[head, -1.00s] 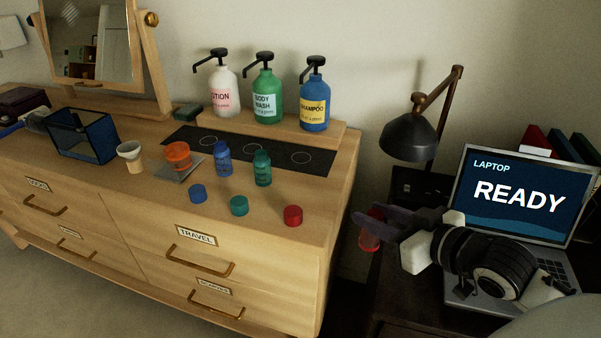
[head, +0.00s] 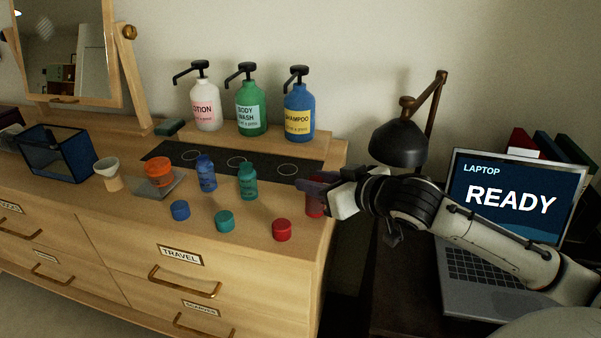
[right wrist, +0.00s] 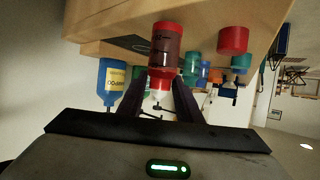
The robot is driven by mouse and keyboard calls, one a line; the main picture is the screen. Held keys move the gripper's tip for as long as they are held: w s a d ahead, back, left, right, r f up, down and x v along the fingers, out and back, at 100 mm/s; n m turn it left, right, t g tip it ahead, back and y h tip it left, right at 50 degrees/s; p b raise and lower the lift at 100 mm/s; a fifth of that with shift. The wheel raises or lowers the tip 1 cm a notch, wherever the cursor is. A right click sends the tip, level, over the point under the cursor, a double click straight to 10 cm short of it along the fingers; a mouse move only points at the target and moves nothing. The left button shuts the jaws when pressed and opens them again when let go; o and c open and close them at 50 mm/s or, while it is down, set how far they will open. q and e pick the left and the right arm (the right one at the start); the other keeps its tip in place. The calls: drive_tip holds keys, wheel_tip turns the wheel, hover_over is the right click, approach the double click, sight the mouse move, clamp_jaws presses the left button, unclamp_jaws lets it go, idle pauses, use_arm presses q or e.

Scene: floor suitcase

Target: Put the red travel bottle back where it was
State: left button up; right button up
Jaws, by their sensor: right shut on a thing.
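My right gripper (head: 318,186) is shut on the red travel bottle (head: 315,206), at the right end of the dresser top. In the right wrist view the bottle (right wrist: 165,48) sits between the two dark fingers, its dark label showing. In the head view the fingers partly hide it, and I cannot tell whether it touches the dresser. The blue travel bottle (head: 206,175) and teal travel bottle (head: 248,182) stand uncapped-looking at the front of the dark mat (head: 215,167), which has ring marks. A red cap (head: 282,230) lies in front. My left gripper is out of view.
Lotion (head: 205,106), body wash (head: 251,108) and shampoo (head: 299,111) pump bottles stand on a raised shelf behind the mat. Blue (head: 180,211) and teal (head: 225,221) caps lie in front. A lamp (head: 399,150) and laptop (head: 509,205) stand to the right.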

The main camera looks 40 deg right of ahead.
drive_tip(key=shift+w+a, duration=0.1)
drive_tip(key=shift+w, duration=2.7)
drive_tip(key=shift+s+f, duration=0.15)
drive_tip(key=shift+f, duration=0.15)
drive_tip(key=o, duration=1.2)
drive_tip(key=shift+c, duration=0.2)
drive_tip(key=shift+s, duration=0.15)
drive_tip(key=shift+s+r, duration=0.1)
drive_tip(key=shift+s, duration=0.2)
drive_tip(key=s+r, duration=0.1)
drive_tip(key=s, duration=1.3)
drive_tip(key=shift+d, duration=0.25)
